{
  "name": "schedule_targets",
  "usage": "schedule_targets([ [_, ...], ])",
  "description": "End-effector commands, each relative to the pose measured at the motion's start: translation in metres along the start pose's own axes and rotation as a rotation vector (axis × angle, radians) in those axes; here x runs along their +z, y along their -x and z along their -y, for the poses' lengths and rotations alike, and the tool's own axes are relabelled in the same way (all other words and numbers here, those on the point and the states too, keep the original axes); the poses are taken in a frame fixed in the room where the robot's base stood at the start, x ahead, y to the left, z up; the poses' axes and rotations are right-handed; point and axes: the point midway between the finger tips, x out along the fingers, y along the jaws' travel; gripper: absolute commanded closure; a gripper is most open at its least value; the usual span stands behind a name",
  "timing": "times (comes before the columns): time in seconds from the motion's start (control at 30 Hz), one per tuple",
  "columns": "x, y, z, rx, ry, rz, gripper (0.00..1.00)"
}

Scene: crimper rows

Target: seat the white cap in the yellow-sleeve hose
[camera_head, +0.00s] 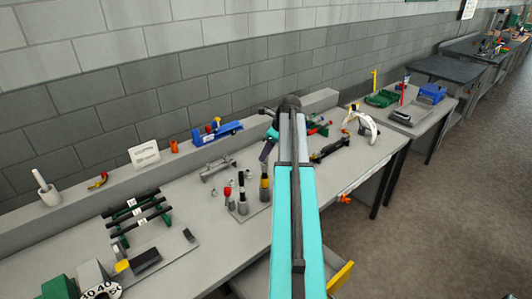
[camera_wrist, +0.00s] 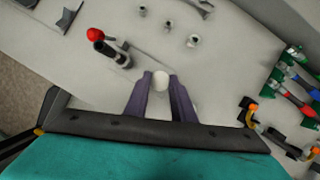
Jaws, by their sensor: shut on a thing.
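My gripper (camera_wrist: 160,92) is shut on the white cap (camera_wrist: 160,80), which shows as a pale round piece between the two purple fingers in the wrist view. In the head view my gripper (camera_head: 267,152) is above the yellow-sleeve hose (camera_head: 264,183), a dark upright piece with a yellow band; the cap cannot be made out there. The yellow-sleeve hose cannot be made out in the wrist view, where the fingers and cap may cover it. Whether the cap touches the hose cannot be told.
A red-sleeve hose (camera_head: 228,194) and another dark hose (camera_head: 242,200) stand left of the yellow one. A red-topped piece (camera_wrist: 95,34) and small metal fittings (camera_wrist: 167,25) are ahead in the wrist view. A black rack (camera_head: 137,215) stands farther left. A blue holder (camera_head: 217,132) is behind.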

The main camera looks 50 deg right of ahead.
Motion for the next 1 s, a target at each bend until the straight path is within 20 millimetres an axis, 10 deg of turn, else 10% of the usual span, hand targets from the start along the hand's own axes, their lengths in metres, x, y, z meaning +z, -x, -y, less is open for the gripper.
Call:
schedule_targets([
  [0.77, -0.005, -0.012, 0.000, 0.000, 0.000, 0.000, 0.98],
  [0.8, -0.005, -0.012, 0.000, 0.000, 0.000, 0.000, 0.72],
  [1.0, -0.005, -0.011, 0.000, 0.000, 0.000, 0.000, 0.55],
])
